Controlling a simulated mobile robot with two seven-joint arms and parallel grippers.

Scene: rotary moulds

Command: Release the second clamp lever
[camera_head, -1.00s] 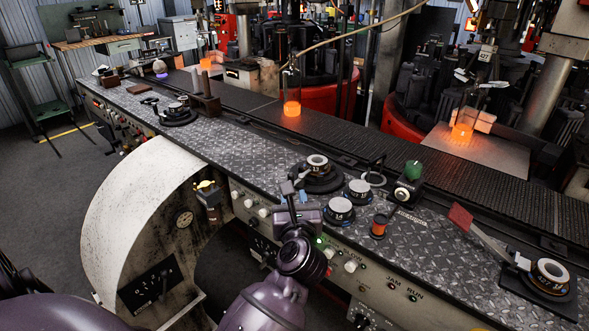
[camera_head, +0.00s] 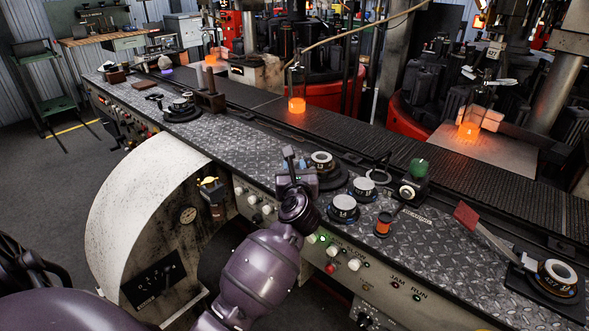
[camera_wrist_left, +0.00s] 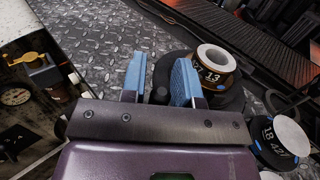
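Mould 13 (camera_head: 321,159) sits on a dark round base on the patterned bench, and its white-topped cylinder also shows in the left wrist view (camera_wrist_left: 216,66). My left gripper (camera_head: 296,164) is just left of it, pointing at the bench. In the left wrist view its two blue fingers (camera_wrist_left: 158,82) stand apart, the right one close beside the base. A small dark part shows low between the fingers; I cannot tell whether it is this station's lever. A red-handled lever (camera_head: 484,232) stands raised at the right mould (camera_head: 557,277). A black-handled lever (camera_head: 154,97) lies low by the left mould (camera_head: 181,106). My right gripper is out of view.
The conveyor (camera_head: 420,170) runs behind, carrying a glowing glass (camera_head: 296,92). Buttons line the bench front.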

